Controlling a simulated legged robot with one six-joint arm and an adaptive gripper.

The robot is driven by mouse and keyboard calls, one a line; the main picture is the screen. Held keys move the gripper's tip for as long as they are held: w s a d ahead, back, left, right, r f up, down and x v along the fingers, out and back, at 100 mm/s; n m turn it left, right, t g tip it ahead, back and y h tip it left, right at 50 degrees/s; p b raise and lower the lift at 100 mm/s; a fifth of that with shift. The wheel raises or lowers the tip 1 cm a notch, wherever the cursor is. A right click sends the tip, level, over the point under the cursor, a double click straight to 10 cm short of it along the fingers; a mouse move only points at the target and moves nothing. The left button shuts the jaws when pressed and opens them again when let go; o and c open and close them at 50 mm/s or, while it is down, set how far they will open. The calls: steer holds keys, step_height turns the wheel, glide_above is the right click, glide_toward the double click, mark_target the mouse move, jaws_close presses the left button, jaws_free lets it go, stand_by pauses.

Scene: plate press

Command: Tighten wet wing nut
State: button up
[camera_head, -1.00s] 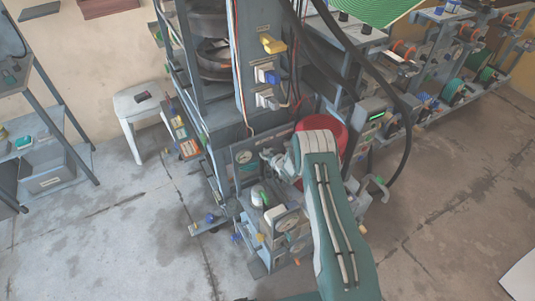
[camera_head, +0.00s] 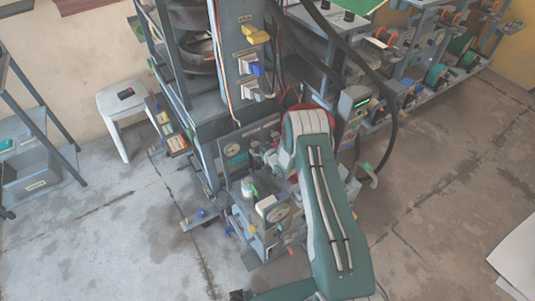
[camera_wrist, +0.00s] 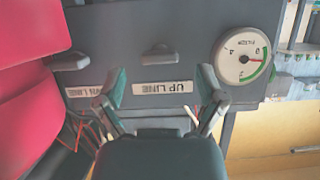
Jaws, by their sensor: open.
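In the wrist view my gripper (camera_wrist: 161,86) is open and empty, its two fingers apart in front of a grey panel (camera_wrist: 185,20). A small grey winged fitting (camera_wrist: 160,56), perhaps a wing nut, sticks out of the panel between and beyond the fingertips. An upside-down plate (camera_wrist: 162,87) reading "UP LINE" lies between the fingers. A similar fitting (camera_wrist: 68,61) is at left, by another label (camera_wrist: 84,91) that is partly hidden by the left finger. I cannot tell which fitting is wet. In the head view my gripper (camera_head: 262,160) is small and partly hidden by my arm.
A round gauge (camera_wrist: 242,57) is on the panel's right side. A red surface (camera_wrist: 28,60) fills the left of the wrist view, with thin wires (camera_wrist: 72,130) below it. In the head view the press column (camera_head: 238,60) and black hoses (camera_head: 345,42) stand close. Open floor (camera_head: 110,235) is at left.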

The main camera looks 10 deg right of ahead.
steer(key=v, duration=0.8)
